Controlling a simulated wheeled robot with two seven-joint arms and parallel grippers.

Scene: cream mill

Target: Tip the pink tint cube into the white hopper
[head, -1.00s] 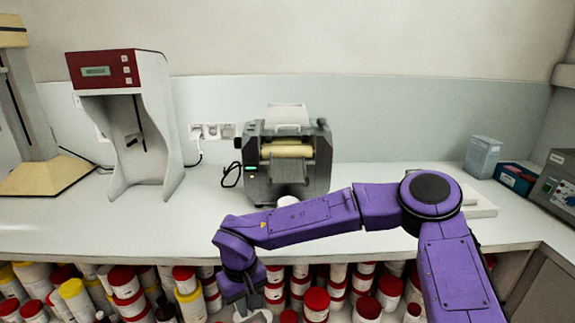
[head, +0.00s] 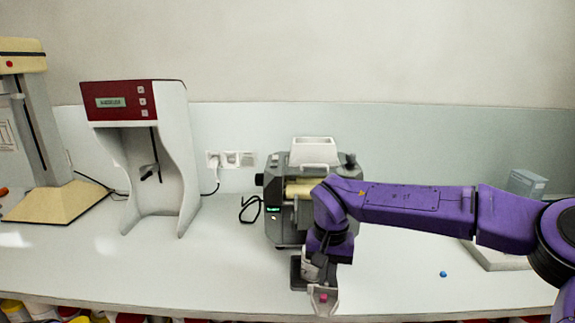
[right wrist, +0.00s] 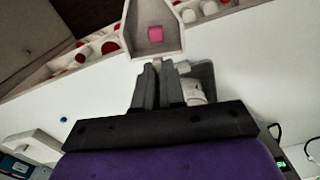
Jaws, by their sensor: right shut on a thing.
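The pink tint cube (head: 323,298) lies in a pale, open scoop (head: 325,309). In the right wrist view the cube (right wrist: 155,34) rests inside the scoop (right wrist: 156,53), beyond my fingers. My right gripper (head: 317,275) points down in front of the mill and is shut on the scoop; its fingers (right wrist: 160,80) meet the scoop's near end. The white hopper (head: 314,152) sits on top of the grey mill (head: 282,228), above and behind my gripper. My arm hides part of the mill's rollers. My left gripper is not in view.
A small blue piece (head: 443,274) lies on the counter at right. A pale object (right wrist: 194,91) stands close beside my fingers. A red-topped white machine (head: 187,150) stands left of the mill. The counter between it and the front edge is clear.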

